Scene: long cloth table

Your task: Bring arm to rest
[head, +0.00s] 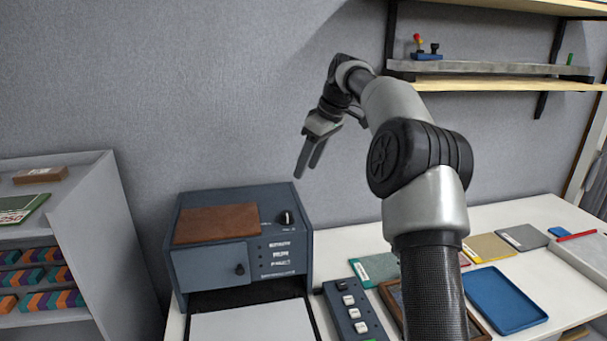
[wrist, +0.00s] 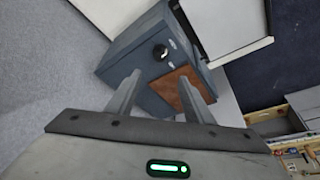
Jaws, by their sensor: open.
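My gripper (head: 310,158) hangs in the air above the right part of a blue-grey box-shaped machine, with its fingers pointing down. In the wrist view my gripper (wrist: 160,92) shows two fingers spread apart with nothing between them. My arm rises from the lower middle of the head view and bends over to the left. The blue-grey machine (head: 210,267) stands on the table and also shows beyond the fingers in the wrist view (wrist: 130,50). A brown flat piece (head: 216,224) lies on its top, and a dark knob (head: 286,218) is beside it.
A white table (head: 345,243) carries a blue tray (head: 500,300), a dark switch box (head: 352,312) and several flat coloured pieces right of the machine. A grey shelf unit (head: 115,210) stands at the left. A wall shelf (head: 490,84) hangs behind my arm at the upper right.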

